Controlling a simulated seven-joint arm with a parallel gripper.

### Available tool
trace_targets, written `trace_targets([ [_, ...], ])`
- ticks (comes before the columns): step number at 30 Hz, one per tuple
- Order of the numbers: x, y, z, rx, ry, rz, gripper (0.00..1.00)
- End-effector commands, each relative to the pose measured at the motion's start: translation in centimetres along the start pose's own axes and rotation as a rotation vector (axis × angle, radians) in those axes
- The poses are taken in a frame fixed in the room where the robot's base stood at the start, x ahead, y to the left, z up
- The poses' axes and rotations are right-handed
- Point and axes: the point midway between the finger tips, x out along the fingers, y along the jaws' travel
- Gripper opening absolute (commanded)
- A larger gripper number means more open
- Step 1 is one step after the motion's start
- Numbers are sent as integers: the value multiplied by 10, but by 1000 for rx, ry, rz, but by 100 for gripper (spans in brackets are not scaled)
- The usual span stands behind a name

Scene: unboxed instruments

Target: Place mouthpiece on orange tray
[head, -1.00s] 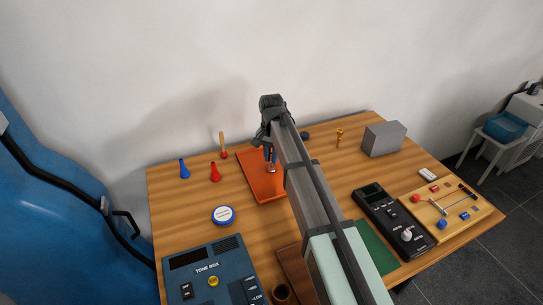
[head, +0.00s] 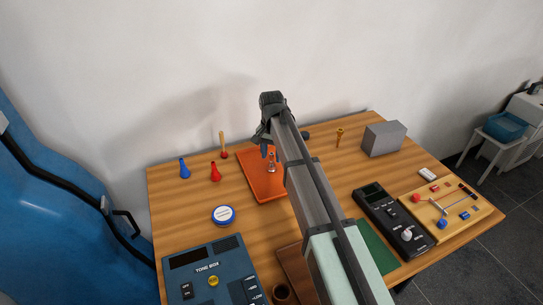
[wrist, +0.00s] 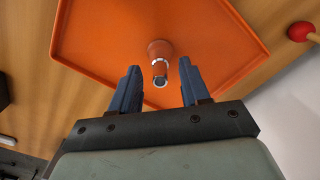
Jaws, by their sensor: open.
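A small silver mouthpiece (head: 271,168) stands upright on the orange tray (head: 262,188). In the wrist view the mouthpiece (wrist: 160,64) shows its shiny body and dark round end, apart from both fingers. The orange tray (wrist: 100,45) lies flat beneath it. My gripper (head: 268,152) is open and empty, just above the mouthpiece. In the wrist view its two blue fingers (wrist: 158,66) are spread on either side, with a gap to each. My arm hides the right part of the tray in the head view.
A gold mouthpiece-like piece (head: 340,137) and a grey block (head: 384,139) stand right. A round blue-white tin (head: 223,215) is in front.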

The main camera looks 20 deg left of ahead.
Motion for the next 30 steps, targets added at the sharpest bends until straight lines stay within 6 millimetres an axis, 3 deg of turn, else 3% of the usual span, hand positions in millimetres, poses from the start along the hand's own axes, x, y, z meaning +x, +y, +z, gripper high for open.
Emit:
trace_targets([
  [16,-92,0,-1,0,2,-1,46],
  [22,-108,0,0,0,1,-1,46],
  [30,-111,0,0,0,0,0,46],
])
